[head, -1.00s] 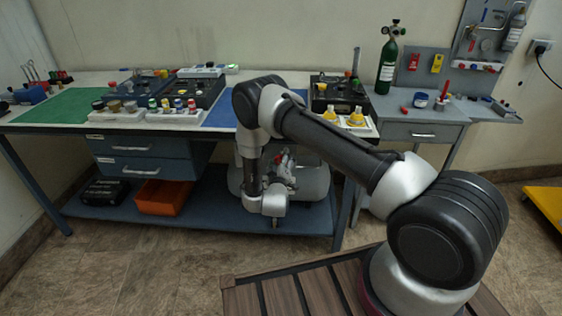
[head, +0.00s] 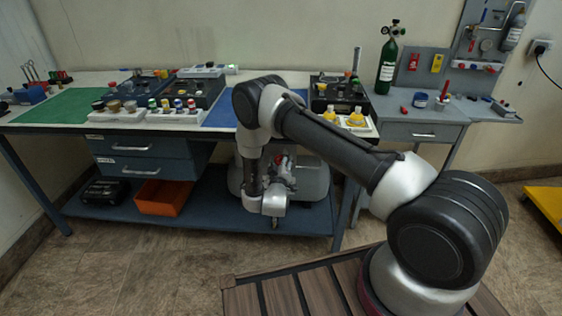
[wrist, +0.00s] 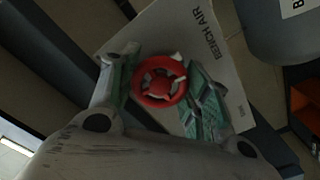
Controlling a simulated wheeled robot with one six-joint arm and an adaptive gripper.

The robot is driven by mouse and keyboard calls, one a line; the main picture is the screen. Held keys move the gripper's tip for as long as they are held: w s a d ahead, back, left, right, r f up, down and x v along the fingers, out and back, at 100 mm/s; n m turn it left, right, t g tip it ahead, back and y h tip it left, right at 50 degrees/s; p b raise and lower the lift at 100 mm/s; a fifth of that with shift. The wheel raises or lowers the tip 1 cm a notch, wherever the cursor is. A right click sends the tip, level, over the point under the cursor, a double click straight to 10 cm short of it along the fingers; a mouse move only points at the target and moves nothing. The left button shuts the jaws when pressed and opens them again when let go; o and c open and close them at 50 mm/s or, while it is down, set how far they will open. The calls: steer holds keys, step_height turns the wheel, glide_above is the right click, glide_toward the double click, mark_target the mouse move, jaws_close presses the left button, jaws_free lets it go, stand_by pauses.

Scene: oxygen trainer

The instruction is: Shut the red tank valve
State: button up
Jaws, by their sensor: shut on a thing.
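The red tank valve (wrist: 160,81) is a round spoked handwheel, seen in the wrist view in front of a pale plate (wrist: 222,62) marked "BENCH AIR". My gripper (wrist: 163,77) has one green-padded finger on each side of the wheel and is shut on it. In the head view my gripper (head: 284,170) is under the bench, in front of a grey tank (head: 314,181). The wheel is mostly hidden there by my gripper and wrist. I cannot tell from these views how far the valve is turned.
The bench's lower shelf (head: 110,226) carries an orange bin (head: 164,198) and a black case (head: 104,191). Blue drawers (head: 140,155) and the bench top (head: 65,128) lie close around my arm. A green cylinder (head: 387,66) stands on the side bench at right.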

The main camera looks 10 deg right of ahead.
steer(key=m, duration=0.8)
steer(key=shift+m, duration=0.4)
steer(key=m, duration=0.3)
steer(key=shift+m, duration=0.3)
steer(key=m, duration=0.4)
steer(key=shift+m, duration=0.3)
steer(key=m, duration=0.4)
steer(key=shift+m, duration=0.3)
steer(key=m, duration=0.9)
steer(key=shift+f, duration=0.1)
steer(key=shift+s+m, duration=0.1)
steer(key=shift+m, duration=1.8)
